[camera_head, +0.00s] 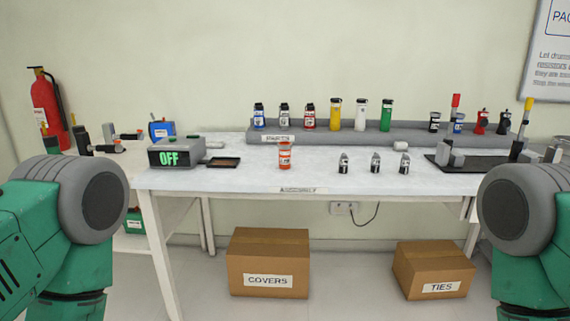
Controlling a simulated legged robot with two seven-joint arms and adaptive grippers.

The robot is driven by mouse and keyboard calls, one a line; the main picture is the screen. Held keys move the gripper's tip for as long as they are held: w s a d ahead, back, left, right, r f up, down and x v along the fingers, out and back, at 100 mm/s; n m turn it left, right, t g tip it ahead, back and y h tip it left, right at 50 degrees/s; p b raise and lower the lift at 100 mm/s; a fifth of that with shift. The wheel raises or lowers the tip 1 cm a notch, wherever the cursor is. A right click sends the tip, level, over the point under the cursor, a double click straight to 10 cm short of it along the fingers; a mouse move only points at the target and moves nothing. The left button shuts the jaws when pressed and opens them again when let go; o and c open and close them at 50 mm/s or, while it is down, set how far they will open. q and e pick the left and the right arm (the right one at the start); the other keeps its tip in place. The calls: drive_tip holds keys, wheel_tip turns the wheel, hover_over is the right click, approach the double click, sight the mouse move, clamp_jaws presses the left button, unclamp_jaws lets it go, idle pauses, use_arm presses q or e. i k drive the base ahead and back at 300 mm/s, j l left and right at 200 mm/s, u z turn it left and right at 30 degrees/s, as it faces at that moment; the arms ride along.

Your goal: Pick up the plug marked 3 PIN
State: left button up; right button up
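No label reading 3 PIN can be made out; the markings on the small parts are too small to read. Three small black-and-grey pieces stand in a row at the table's front right: the left one (343,163), the middle one (375,162) and the right one (404,162). An orange-and-white cylinder (285,157) stands left of them. Several capped cylinders, including a yellow one (335,115), stand on the grey raised rack (350,139) behind. My arm links show at both lower sides, but neither gripper is in view.
A grey box reading OFF (176,153) and a dark tray (223,162) are at the white table's (240,179) left. A dark fixture (465,160) is at right. The table's front middle is mostly clear. Boxes marked COVERS (268,252) and TIES (430,262) sit below.

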sight(404, 163)
drive_tip(key=l, duration=0.5)
drive_tip(key=i+l, duration=0.15)
drive_tip(key=l, duration=0.8)
drive_tip(key=i, duration=0.05)
